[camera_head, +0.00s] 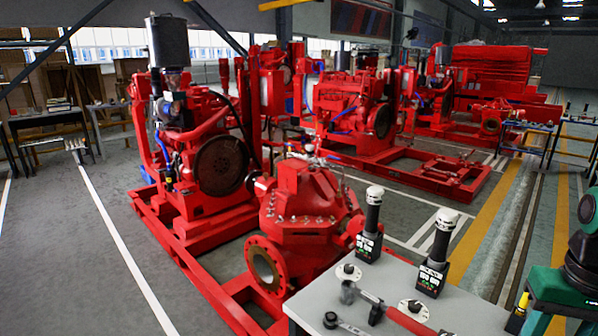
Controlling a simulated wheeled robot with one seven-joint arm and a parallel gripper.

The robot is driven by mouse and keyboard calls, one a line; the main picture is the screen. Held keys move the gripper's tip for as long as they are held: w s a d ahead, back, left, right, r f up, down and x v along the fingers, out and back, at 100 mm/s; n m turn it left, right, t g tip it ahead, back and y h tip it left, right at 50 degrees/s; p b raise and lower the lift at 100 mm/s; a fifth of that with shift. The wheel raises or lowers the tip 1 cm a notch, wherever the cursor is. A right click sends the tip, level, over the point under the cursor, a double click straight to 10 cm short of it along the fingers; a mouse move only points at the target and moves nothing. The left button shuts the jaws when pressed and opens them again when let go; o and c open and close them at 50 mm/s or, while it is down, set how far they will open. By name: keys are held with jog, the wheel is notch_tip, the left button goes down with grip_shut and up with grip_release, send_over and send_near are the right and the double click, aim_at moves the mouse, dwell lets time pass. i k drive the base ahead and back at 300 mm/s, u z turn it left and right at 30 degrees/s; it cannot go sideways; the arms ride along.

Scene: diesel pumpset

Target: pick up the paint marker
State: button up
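A small dark, slim object with a yellow upper part (521,303) stands tilted at the right edge of the grey table (462,312). It may be the paint marker, but it is too small to be sure. A teal and black form stands close beside it on the right, cut off by the picture's edge; I cannot tell what it is. No gripper fingers show, so I cannot see where my gripper is relative to the marker.
Two black devices with white tops (371,225) (436,252) stand upright on the table. A red-handled tool (405,321), small round white-and-black pieces (348,271) and a short dark tool (343,322) lie there. A big red pumpset (300,212) stands behind, with open floor to the left.

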aim_at(521, 308)
jog(key=z, duration=0.85)
